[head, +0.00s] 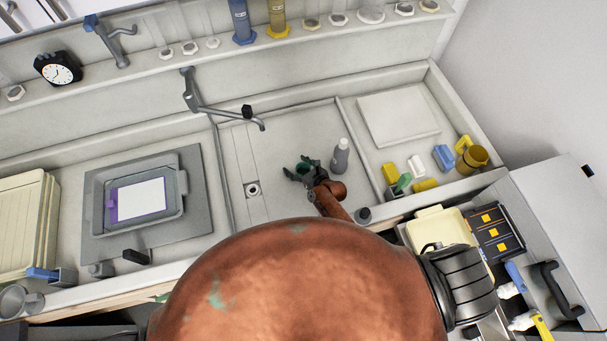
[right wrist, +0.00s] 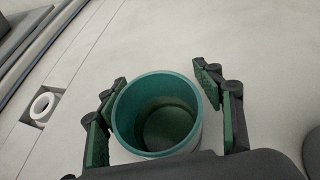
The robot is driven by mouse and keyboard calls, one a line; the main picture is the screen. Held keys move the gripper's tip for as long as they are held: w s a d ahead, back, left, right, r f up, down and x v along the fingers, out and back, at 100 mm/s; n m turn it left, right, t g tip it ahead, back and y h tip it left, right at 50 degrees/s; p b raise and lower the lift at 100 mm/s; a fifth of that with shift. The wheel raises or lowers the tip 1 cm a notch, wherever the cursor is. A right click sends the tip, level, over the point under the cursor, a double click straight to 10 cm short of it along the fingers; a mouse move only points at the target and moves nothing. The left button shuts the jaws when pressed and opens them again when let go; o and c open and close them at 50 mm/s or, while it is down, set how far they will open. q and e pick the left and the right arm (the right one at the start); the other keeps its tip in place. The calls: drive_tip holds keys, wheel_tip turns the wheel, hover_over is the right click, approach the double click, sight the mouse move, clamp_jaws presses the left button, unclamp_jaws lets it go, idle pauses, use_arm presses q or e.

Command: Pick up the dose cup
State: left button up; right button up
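The dose cup (right wrist: 158,112) is a round cup, green inside with a paler outer wall, seen from above in the right wrist view. It looks empty and stands on the pale sink floor. My right gripper (right wrist: 162,108) is open with one finger pair on each side of the cup. The left fingers are close to its wall; a gap shows on the right, and I cannot tell whether they touch. In the head view my right gripper (head: 301,172) is small and dark green in the sink, and the cup is hard to make out there. My left gripper is not in view.
A grey bottle (head: 340,156) stands just right of my right gripper. A drain (head: 253,190) lies to the left, and a tap (head: 222,112) reaches over the back of the sink. Yellow and blue blocks and a brown mug (head: 474,158) are farther right.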

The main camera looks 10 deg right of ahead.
drive_tip(key=c, duration=1.5)
clamp_jaws()
